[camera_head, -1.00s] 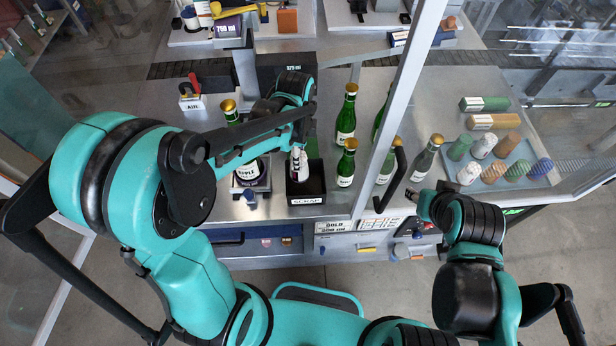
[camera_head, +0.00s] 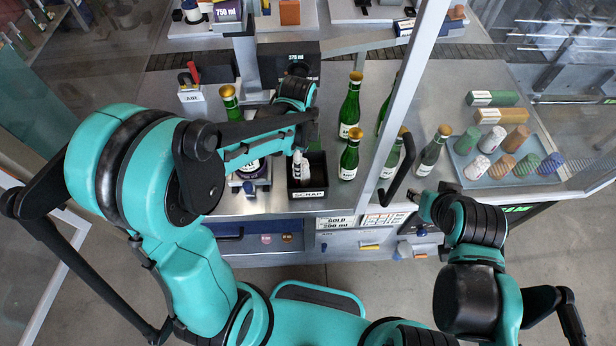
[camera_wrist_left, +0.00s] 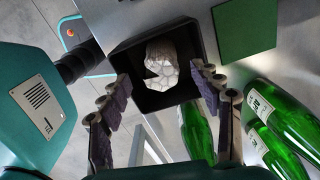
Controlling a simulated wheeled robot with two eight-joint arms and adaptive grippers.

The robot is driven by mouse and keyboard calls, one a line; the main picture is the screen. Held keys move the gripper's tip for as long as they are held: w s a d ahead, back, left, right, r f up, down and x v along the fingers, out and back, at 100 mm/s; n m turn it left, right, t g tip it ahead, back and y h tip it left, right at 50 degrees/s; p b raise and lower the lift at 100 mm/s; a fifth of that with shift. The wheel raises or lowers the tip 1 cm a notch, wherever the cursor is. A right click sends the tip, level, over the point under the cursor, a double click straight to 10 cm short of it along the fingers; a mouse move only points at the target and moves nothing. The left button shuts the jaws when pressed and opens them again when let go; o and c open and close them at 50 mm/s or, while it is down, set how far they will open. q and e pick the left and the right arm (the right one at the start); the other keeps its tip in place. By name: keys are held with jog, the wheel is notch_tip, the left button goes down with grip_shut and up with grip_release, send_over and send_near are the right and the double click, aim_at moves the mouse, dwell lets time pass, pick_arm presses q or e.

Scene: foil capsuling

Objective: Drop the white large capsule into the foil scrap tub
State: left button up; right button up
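The black foil scrap tub (camera_head: 322,178), labelled SCRAP, stands at the front of the bench. It also shows in the left wrist view (camera_wrist_left: 195,35). The white large capsule (camera_wrist_left: 163,66) is crumpled and lies within the tub's outline in the left wrist view; in the head view it shows as a pale shape (camera_head: 298,173) at the tub's left part. My left gripper (camera_wrist_left: 160,98) is above the tub with its fingers spread apart on either side, clear of the capsule. My right gripper (camera_head: 424,206) is low at the bench's front edge, right of the tub; its fingers are too small to read.
Green bottles (camera_head: 348,157) stand just right of the tub, close to my left gripper. A tray (camera_head: 547,180) of several coloured capsules is at the right. A frame post (camera_head: 410,90) and black handle (camera_head: 398,172) stand between. A labelled bottle stands left of the tub.

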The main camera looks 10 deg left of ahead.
pick_arm(q)
notch_tip(320, 180, up, 12)
dwell(0.6)
dwell(0.5)
